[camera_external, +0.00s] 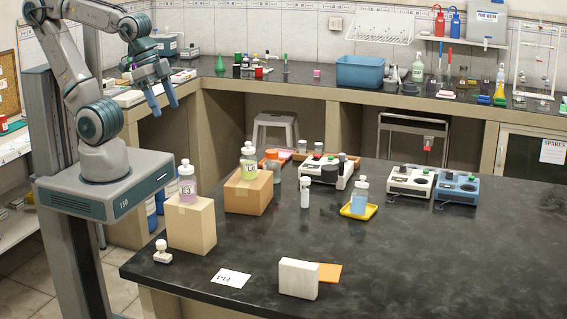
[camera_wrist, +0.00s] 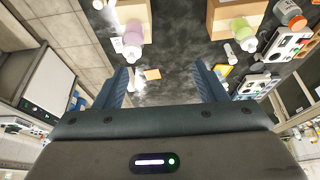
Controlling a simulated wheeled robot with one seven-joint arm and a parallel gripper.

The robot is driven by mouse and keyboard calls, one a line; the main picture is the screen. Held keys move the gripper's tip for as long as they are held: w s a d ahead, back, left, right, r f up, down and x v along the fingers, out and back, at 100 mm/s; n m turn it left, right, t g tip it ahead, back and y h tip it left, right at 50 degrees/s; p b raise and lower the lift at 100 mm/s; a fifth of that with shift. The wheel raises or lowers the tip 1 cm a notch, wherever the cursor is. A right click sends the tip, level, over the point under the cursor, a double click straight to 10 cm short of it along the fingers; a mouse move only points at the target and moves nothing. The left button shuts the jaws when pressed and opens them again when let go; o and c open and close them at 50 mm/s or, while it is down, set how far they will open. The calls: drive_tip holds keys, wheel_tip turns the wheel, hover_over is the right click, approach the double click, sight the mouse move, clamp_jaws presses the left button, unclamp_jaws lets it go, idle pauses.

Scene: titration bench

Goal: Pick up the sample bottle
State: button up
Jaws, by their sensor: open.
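Several bottles stand on the dark island bench, and I cannot tell which is the sample bottle. A bottle with pink contents and a label (camera_external: 187,187) stands upright on a cardboard box (camera_external: 192,228); it also shows in the wrist view (camera_wrist: 132,40). A yellow-green bottle (camera_external: 249,164) stands on a second box (camera_external: 248,195). An orange-brown bottle (camera_external: 272,165) is behind that box. A bottle with blue contents (camera_external: 359,199) stands on a yellow tray (camera_external: 372,212). My gripper (camera_external: 164,105) is open and empty, raised above and behind the boxes, apart from every bottle.
A small white container (camera_external: 305,192), a stopper-like item (camera_external: 162,253), a B4 card (camera_external: 231,278), a white block (camera_external: 298,278) and an orange sheet (camera_external: 329,273) lie around. White and blue instruments (camera_external: 409,182) stand farther right. The bench's right front is clear.

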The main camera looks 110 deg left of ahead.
drive_tip(key=shift+o, duration=0.4)
drive_tip(key=w+a+f+n+b, duration=0.1)
drive_tip(key=w+a, duration=0.2)
drive_tip(key=w, duration=0.4)
drive_tip(key=w+a+n+h+b, duration=0.1)
drive_tip(key=w+a+b, duration=0.15)
drive_tip(key=w, duration=0.55)
drive_tip(key=w+a+f+n+b, duration=0.1)
drive_tip(key=w+a, duration=0.2)
drive_tip(key=w, duration=0.4)
drive_tip(key=n+b, duration=0.2)
approach(357, 197)
wheel_tip(357, 197, down, 6)
drive_tip(key=a, duration=0.2)
drive_tip(key=shift+t, duration=0.4)
drive_tip(key=shift+w+d+f+p, duration=0.2)
drive_tip(key=shift+w+f+p, duration=0.5)
drive_tip(key=shift+w+d+f+p, duration=0.2)
drive_tip(key=shift+w+f+p, duration=0.5)
drive_tip(key=shift+w+f, duration=0.3)
drive_tip(key=shift+f, duration=0.35)
